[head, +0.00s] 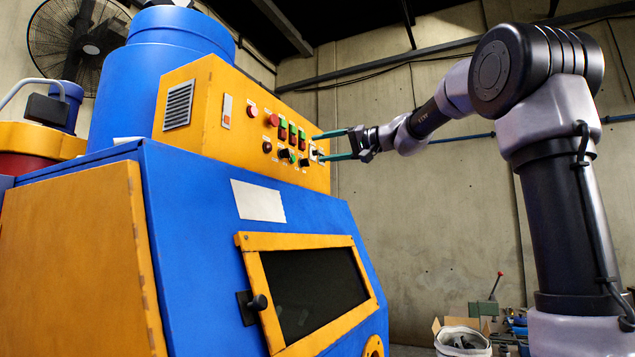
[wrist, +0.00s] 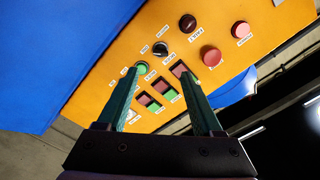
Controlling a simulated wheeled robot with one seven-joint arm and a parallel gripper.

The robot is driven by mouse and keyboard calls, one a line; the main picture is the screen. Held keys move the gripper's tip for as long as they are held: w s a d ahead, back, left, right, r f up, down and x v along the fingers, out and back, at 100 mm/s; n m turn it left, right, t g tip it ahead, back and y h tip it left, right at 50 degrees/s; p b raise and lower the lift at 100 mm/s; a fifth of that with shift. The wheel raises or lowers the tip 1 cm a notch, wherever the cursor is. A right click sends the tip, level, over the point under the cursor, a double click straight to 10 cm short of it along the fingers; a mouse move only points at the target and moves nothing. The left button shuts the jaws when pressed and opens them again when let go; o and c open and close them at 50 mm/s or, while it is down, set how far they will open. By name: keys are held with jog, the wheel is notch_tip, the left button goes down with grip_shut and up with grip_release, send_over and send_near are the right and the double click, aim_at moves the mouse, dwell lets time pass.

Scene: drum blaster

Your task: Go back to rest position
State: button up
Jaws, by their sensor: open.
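My gripper (head: 322,146) is open and empty, its two teal fingers reaching toward the right end of the yellow control panel (head: 205,85). In the wrist view the gripper (wrist: 160,88) has its fingers spread in front of the panel (wrist: 110,85), with red and green buttons between them. I cannot tell whether a fingertip touches the panel. My arm stretches left from its column on the right of the head view. The panel carries a round red button (head: 272,120), several red and green switches, and black knobs.
The panel sits on a blue machine (head: 190,220) with a yellow-framed window door (head: 365,262), which looks closed. A fan (head: 75,35) hangs on the back wall. A white bucket (head: 463,338) and clutter stand at the lower right.

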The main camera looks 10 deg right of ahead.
jog(key=s+d+f+m+g+h, duration=0.1)
jog(key=s+d+f+h, duration=0.3)
jog(key=s+f, duration=0.5)
jog(key=s+d+f+m+g+h, duration=0.1)
jog(key=s+d+f+h, duration=0.3)
jog(key=s+f, duration=0.5)
jog(key=s+d+f+m+h, duration=0.3)
jog(key=s+f, duration=0.6)
jog(key=f, duration=0.9)
jog(key=shift+s+d+f+m+g+h, duration=0.3)
jog(key=shift+d+g+h, duration=0.1)
jog(key=shift+d+h, duration=0.7)
